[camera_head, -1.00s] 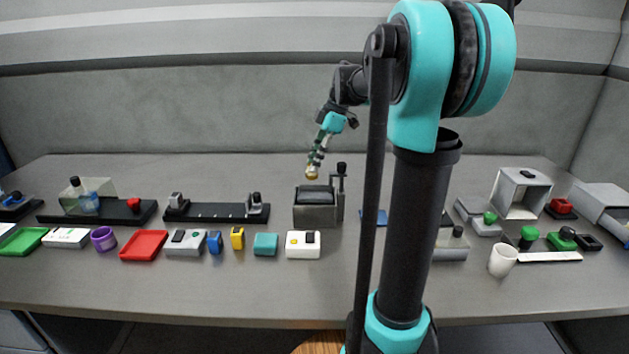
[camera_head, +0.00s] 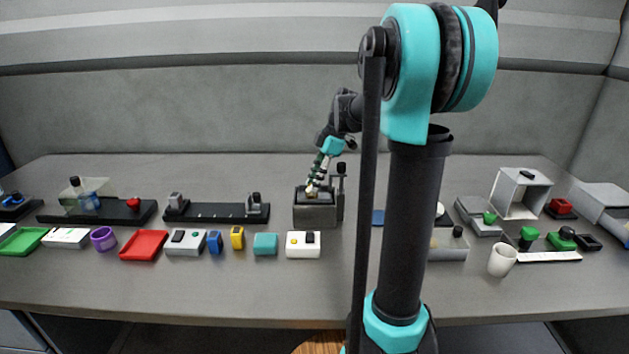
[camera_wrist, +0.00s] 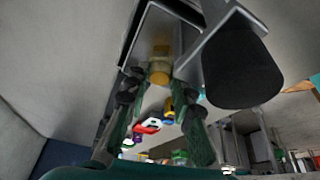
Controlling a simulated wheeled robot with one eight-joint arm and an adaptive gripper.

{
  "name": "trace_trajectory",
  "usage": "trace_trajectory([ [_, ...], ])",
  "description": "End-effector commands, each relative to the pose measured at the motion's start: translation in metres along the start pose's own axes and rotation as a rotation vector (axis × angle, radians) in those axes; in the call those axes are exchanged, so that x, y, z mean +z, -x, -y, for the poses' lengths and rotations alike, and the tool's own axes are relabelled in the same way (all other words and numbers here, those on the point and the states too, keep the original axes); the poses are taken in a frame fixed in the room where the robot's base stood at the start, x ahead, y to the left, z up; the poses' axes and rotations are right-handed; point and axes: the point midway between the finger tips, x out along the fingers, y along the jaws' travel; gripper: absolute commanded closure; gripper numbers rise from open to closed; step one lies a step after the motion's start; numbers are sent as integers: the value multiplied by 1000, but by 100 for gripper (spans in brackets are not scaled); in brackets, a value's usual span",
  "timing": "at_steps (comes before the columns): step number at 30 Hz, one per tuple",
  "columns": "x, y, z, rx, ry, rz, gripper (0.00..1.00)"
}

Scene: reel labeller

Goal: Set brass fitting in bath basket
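The brass fitting (camera_wrist: 160,70) is a small yellow cylinder between my gripper's fingertips in the wrist view. My gripper (camera_wrist: 160,82) is shut on it, with the green finger pads on either side. In the head view my gripper (camera_head: 311,188) points down at the top of the grey bath (camera_head: 315,216), and the fitting shows only as a tiny brass spot at the fingertips. The bath's open top and grey metal walls (camera_wrist: 205,52) surround the fitting in the wrist view. The basket is mostly hidden, and I cannot tell whether the fitting touches its floor.
A black-knobbed post (camera_head: 341,170) rises at the bath's right side; a large black handle (camera_wrist: 240,70) is close beside my fingers in the wrist view. A white button box (camera_head: 303,244) stands in front of the bath. A black rail fixture (camera_head: 216,212) lies to the left.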

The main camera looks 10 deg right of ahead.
Motion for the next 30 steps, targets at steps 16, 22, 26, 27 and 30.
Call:
trace_trajectory([
  [16,-1,10,0,0,-1,0,59],
  [22,0,46,0,1,-1,0,59],
  [26,0,74,0,1,-2,0,59],
  [27,0,82,0,1,-2,0,59],
  [30,0,98,0,1,-1,0,59],
])
